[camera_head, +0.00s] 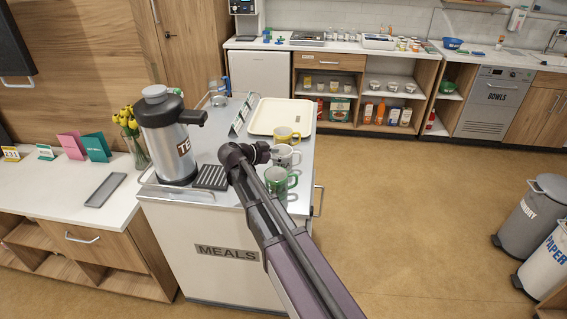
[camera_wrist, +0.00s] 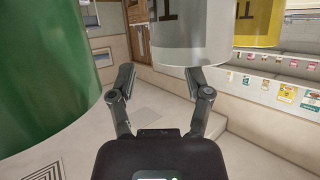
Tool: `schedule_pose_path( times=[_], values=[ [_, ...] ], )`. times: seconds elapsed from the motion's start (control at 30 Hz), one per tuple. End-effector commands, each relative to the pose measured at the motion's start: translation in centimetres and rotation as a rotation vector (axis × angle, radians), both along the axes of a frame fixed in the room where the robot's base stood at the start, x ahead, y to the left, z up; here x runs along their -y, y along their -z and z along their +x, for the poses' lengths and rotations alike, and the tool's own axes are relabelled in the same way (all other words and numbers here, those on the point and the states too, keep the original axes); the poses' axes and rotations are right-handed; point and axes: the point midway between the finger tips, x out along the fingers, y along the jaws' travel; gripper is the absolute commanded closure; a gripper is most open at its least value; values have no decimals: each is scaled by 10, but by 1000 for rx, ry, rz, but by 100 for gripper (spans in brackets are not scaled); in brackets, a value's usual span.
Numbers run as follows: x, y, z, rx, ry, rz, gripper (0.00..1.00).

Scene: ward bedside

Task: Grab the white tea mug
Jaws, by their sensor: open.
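The white tea mug (camera_head: 286,158) stands upright on the meals cart, between a yellow mug (camera_head: 288,136) and a green mug (camera_head: 277,181). My gripper (camera_head: 263,153) is just left of the white mug. In the wrist view my gripper (camera_wrist: 160,78) is open, with nothing between its fingers. There the white mug (camera_wrist: 190,35), with dark lettering, is ahead and right of centre, near the right fingertip; I cannot tell whether they touch. The green mug (camera_wrist: 40,70) looms large at left and the yellow mug (camera_wrist: 258,25) is upper right. The mugs' upper parts are out of that frame.
On the cart (camera_head: 190,240), a large tea dispenser (camera_head: 167,138) stands left of my gripper beside a dark drip grate (camera_head: 211,177). A cream tray (camera_head: 262,113) lies behind the mugs. Open floor (camera_head: 400,210) lies right of the cart.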

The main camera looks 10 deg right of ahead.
Motion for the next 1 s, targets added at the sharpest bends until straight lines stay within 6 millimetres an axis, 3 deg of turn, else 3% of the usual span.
schedule_pose_path(
  times=[0.4,1.0],
  values=[
    [34,19,16,0,0,0,36],
    [34,18,16,0,-2,0,36]
  ],
)
